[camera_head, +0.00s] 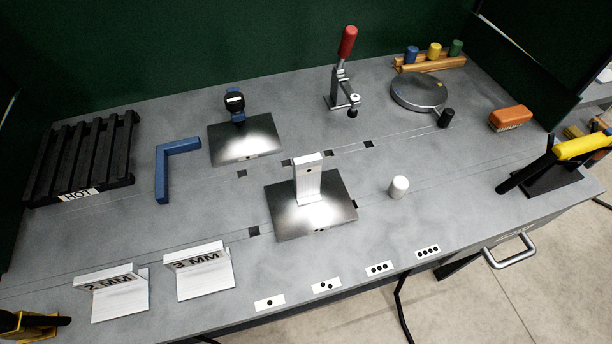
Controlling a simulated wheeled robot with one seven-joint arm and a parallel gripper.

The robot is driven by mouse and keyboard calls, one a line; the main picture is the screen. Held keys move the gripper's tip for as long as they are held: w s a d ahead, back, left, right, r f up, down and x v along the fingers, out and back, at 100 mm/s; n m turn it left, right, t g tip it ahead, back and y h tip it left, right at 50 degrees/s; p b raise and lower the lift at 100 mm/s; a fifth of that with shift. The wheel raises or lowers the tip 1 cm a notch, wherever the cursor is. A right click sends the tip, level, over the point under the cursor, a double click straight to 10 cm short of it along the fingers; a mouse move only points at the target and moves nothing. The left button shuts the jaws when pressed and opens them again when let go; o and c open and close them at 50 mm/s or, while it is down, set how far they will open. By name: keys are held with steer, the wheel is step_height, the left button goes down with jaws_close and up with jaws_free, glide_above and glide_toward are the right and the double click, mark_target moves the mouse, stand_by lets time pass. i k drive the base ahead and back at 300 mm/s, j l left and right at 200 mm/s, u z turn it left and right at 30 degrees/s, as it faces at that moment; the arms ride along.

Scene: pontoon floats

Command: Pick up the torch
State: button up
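The torch (582,147) appears to be the tool with a yellow handle and black ends at the right end of the workbench (370,160). It lies tilted over a dark stand (550,181), close to the bench's right edge. A black rod-like part slopes down to the left from it; I cannot tell how the parts join. My gripper is not seen in this view.
Two shiny metal plates (245,146) (285,213) lie mid-bench, with a white cup-like piece (398,187) beside the nearer. An orange brush (510,118), round grey disc (419,92) and red-handled clamp (347,44) stand farther back. A black-and-yellow item (35,323) is cut off lower left.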

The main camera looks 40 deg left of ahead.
mark_target(565, 150)
steer(key=i+l, duration=0.25)
steer(key=l, duration=0.15)
steer(key=i+l+u, duration=0.2)
steer(key=l+u, duration=0.2)
steer(key=l, duration=0.2)
steer(key=i+l+u, duration=0.35)
steer(key=l, duration=0.3)
steer(key=k, duration=0.1)
